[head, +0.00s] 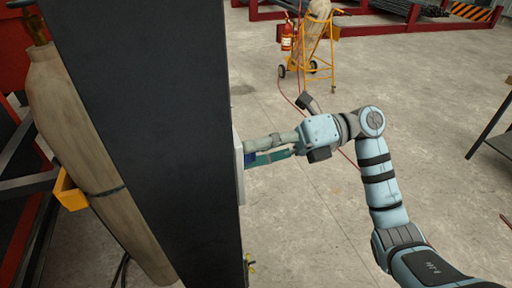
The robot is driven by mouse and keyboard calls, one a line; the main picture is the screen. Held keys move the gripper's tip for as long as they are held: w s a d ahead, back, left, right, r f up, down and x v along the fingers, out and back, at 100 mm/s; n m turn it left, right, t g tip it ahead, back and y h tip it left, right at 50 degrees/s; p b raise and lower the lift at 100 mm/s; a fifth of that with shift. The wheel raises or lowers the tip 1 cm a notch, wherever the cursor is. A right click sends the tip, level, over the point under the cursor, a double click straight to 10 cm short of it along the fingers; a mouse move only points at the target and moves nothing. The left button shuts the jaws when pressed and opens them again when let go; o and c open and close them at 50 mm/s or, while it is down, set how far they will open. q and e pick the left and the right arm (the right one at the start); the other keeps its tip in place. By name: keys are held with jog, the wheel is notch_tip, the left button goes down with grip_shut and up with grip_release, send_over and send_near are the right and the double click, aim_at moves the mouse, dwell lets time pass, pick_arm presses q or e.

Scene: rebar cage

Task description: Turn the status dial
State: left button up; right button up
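A tall dark cabinet or column (150,140) fills the left-centre of the head view. A thin pale panel (239,170) shows edge-on along its right side. My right gripper (254,151) points left, with its fingertips at this panel. A small dark blue part (250,158) shows at the panel by the fingertips; I cannot tell whether it is the status dial. The dial's face is turned away from the view. Whether the fingers are closed on anything is not clear. My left gripper is not in view.
A tan gas cylinder (85,155) stands left of the cabinet, beside a yellow bracket (70,191). A yellow cart (318,50) with a red extinguisher (287,37) stands at the back. A dark table (497,130) is at the right edge. The concrete floor between is mostly clear.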

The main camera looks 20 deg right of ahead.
jog(key=d, duration=1.2)
jog(key=shift+w+r, duration=0.2)
jog(key=shift+r, duration=0.1)
